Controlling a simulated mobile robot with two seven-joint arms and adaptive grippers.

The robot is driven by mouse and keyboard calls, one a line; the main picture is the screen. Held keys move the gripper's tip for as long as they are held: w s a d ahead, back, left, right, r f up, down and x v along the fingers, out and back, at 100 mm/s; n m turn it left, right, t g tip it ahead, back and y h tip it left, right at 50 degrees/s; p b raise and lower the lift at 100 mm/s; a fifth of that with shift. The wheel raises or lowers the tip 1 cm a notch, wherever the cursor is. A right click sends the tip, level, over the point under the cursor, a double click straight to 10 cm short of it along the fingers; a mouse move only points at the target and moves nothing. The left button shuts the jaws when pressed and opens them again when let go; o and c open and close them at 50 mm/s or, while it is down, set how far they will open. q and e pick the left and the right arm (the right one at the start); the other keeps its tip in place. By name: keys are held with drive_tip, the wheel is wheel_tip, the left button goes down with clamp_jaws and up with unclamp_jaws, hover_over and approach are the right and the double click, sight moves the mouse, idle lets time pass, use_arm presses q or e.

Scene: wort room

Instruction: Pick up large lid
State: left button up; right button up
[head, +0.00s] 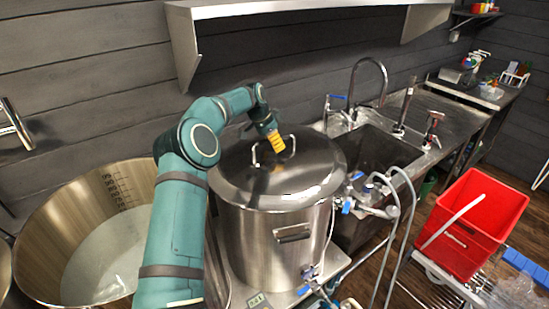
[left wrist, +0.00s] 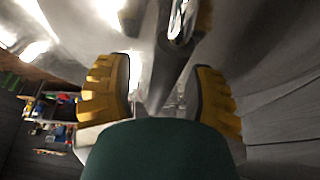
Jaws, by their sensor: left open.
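The large lid (head: 240,180) is a shiny steel dome seated on a tall steel pot (head: 255,245). Its arched metal handle (head: 256,156) stands up at the top. My left gripper (head: 277,142) has yellow fingers and is over the lid, right at the handle. In the left wrist view the fingers (left wrist: 162,88) are spread apart, with a metal bar (left wrist: 177,55), seemingly the handle, running between them. I cannot tell whether the fingers touch it. My right gripper is not in view.
A wide steel kettle (head: 50,225) with pale liquid stands open at left. A sink (head: 372,158) with faucets is behind right of the pot. Valves and hoses (head: 408,200) hang close on its right. A shelf (head: 300,8) is above. A red bin (head: 480,215) stands at right.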

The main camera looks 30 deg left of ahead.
use_arm(q)
clamp_jaws()
drive_tip(key=shift+w+r, duration=0.1)
idle(0.3)
